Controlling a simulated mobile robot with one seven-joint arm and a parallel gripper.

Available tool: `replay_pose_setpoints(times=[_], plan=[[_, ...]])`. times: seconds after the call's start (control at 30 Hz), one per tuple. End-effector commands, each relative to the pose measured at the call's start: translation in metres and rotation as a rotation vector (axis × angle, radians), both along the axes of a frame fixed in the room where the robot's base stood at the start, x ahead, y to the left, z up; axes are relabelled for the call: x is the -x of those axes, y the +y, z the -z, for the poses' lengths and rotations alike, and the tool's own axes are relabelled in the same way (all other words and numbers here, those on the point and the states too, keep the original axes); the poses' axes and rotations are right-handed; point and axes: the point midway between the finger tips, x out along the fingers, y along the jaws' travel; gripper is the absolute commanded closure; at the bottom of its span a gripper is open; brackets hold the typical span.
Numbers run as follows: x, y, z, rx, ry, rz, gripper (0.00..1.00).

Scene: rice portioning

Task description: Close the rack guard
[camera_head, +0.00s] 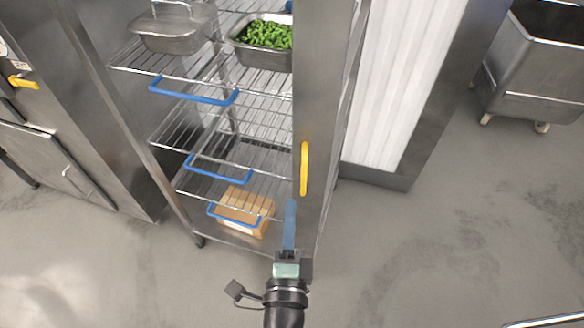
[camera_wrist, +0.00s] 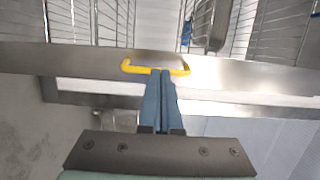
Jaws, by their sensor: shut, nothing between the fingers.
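A steel panel (camera_head: 313,110) with a yellow handle (camera_head: 304,168) stands upright at the right front of the wire rack (camera_head: 170,125); it looks like the rack guard. The rack's front left of the panel is open to view. My gripper (camera_head: 290,203) is shut and empty, its blue fingers pointing at the panel just below the handle. In the wrist view the panel (camera_wrist: 85,60) runs across the picture, and the fingertips (camera_wrist: 160,72) lie at the middle of the yellow handle (camera_wrist: 130,68). I cannot tell whether they touch it.
The rack holds a lidded steel pan (camera_head: 172,32), a pan of green vegetables (camera_head: 265,55) and a tan block (camera_head: 243,207) low down. A steel cabinet (camera_head: 90,100) stands left. A steel bin on wheels (camera_head: 535,65) stands far right.

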Motion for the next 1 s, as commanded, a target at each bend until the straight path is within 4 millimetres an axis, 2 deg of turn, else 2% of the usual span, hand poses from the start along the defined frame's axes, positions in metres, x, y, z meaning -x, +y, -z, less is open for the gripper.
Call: replay_pose_setpoints(times=[0.3,0.5,0.7,1.0], plan=[[-0.057,-0.003,-0.003,-0.002,-0.002,-0.001,1.00],[-0.082,-0.004,0.000,-0.001,0.000,-0.002,1.00],[-0.092,-0.005,0.000,0.000,0.001,-0.002,1.00],[-0.093,-0.005,0.000,0.000,0.001,-0.001,1.00]])
